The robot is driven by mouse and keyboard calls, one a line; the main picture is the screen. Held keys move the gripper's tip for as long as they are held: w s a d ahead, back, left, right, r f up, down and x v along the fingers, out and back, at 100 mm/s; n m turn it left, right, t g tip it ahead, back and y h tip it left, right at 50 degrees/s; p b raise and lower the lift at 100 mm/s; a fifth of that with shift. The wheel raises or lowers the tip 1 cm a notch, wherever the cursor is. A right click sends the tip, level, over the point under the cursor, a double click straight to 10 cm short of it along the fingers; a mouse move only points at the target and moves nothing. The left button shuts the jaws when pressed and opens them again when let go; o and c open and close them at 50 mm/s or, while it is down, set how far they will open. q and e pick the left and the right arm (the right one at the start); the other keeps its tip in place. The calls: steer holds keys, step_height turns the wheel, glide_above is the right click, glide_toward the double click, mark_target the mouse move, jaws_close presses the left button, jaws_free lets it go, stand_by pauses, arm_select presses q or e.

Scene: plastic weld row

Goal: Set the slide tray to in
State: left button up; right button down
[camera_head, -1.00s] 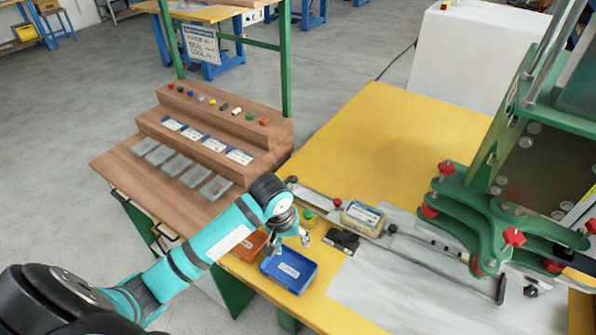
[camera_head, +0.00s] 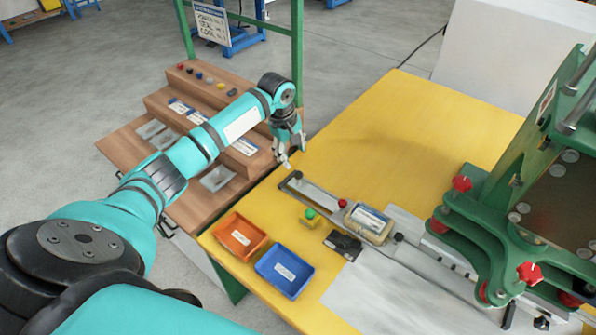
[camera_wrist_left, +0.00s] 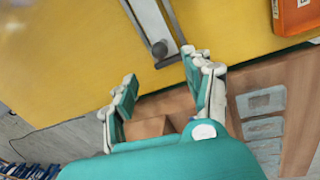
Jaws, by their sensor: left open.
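The slide rail (camera_head: 318,193) lies on the yellow table, running from a dark round knob (camera_head: 297,175) at its far left end toward the green press. A beige tray with a pale labelled top (camera_head: 368,222) sits along the rail, left of the press. A red knob (camera_head: 342,203) shows beside it. My left gripper (camera_head: 284,160) is empty, by the table's left edge, just behind the rail's knobbed end. In the left wrist view its fingers (camera_wrist_left: 165,85) are spread apart, and the knob (camera_wrist_left: 159,49) shows just beyond them, not touched. My right gripper is not in view.
An orange bin (camera_head: 240,237) and a blue bin (camera_head: 284,271) stand at the table's near left. A small green-topped item (camera_head: 310,216) and a black block (camera_head: 343,244) lie near the rail. The green press (camera_head: 480,215) stands at right. The table's back is clear.

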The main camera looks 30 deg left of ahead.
mark_target(298, 172)
arm_select(q)
steer(key=f, duration=0.3)
steer(key=w+f, duration=0.1)
steer(key=f, duration=0.5)
steer(key=shift+w+d+f, duration=0.2)
steer(key=shift+w+d, duration=0.1)
steer(key=shift+w, duration=0.1)
steer(key=shift+f, duration=0.25)
steer(key=shift+w+f, duration=0.1)
jaws_close()
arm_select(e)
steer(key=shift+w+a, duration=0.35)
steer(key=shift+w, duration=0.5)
